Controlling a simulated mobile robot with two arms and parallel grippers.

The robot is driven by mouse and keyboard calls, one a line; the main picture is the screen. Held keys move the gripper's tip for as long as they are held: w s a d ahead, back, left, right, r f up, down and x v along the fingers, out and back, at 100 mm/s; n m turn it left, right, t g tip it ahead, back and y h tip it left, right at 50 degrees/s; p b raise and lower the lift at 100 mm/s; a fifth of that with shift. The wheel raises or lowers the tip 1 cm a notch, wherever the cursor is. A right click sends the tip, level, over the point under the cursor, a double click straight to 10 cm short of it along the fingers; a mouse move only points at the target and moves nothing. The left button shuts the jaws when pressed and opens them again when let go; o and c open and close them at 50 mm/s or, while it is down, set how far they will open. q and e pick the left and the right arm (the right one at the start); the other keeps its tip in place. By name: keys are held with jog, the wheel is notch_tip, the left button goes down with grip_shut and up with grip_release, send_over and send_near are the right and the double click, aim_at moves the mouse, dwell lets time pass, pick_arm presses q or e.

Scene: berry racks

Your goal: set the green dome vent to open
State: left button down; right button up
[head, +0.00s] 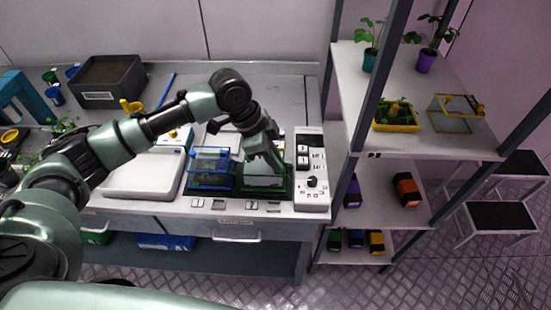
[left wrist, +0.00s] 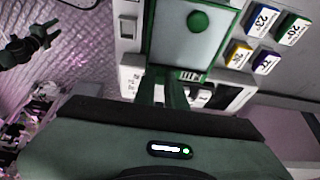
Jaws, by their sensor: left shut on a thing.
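The green dome (head: 264,181) is a clear box with a green frame on the bench, beside a blue-framed one. My left gripper (head: 272,165) reaches down over it and hides part of its top. In the left wrist view, the green dome (left wrist: 190,48) has a clear panel with a round green knob (left wrist: 197,20). The fingers of my left gripper (left wrist: 166,88) are at the dome's near edge, shut on its vent; the gripped part is mostly hidden. A dark claw, seemingly my right gripper (left wrist: 38,42), shows at the upper left, away from the dome.
The blue dome (head: 211,168) stands close on the left. A white control panel (head: 312,170) with a knob and switches is just right. A pale tray (head: 143,174) lies further left. A rack (head: 413,150) with plants and coloured blocks stands right of the bench.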

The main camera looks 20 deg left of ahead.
dwell(0.3)
pick_arm(q)
jog(key=w, duration=0.2)
jog(key=shift+w+a+r, duration=0.1)
jog(key=shift+w+a, duration=0.4)
jog(key=shift+w, duration=0.4)
jog(key=c, duration=1.4)
grip_release()
jog(key=shift+c, duration=0.2)
jog(key=b+v, duration=0.1)
jog(key=v, duration=0.6)
jog(key=shift+a+r, duration=0.2)
jog(key=shift+r, duration=0.1)
jog(key=shift+s+f, duration=0.1)
jog(key=shift+s, duration=0.05)
